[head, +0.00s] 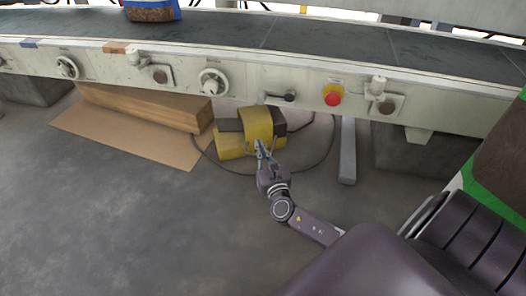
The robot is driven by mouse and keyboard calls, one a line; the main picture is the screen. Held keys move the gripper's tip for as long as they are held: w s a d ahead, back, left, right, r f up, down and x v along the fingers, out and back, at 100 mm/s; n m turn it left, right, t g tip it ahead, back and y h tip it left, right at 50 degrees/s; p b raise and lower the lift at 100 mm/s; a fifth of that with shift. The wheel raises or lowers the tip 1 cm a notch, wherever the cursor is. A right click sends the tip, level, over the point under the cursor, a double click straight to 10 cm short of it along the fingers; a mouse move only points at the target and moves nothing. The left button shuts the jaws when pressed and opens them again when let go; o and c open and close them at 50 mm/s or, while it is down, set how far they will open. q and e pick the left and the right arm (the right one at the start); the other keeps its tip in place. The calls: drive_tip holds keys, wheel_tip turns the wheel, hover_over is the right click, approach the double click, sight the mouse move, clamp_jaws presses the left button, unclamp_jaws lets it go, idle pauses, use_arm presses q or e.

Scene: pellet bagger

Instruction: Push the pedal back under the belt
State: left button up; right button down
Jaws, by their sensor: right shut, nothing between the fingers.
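The pedal (235,141) is a yellow foot pedal housing with dark parts. It sits on the floor at the front edge of the belt machine, below the panel with the knobs. My right gripper (261,147) is shut and empty, with its fingertips at the pedal's near right side. They look to be touching it or very close; I cannot tell which. The belt (310,41) runs across the top of the view. My left gripper is not in view.
A wooden block (150,107) lies on a cardboard sheet (125,140) left of the pedal. A dark cable (322,157) loops on the floor around it. A grey leg (347,150) stands to the right. A red button (333,97) is above. The floor in front is clear.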

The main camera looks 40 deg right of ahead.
drive_tip(key=b+x, duration=0.4)
drive_tip(key=x, duration=0.6)
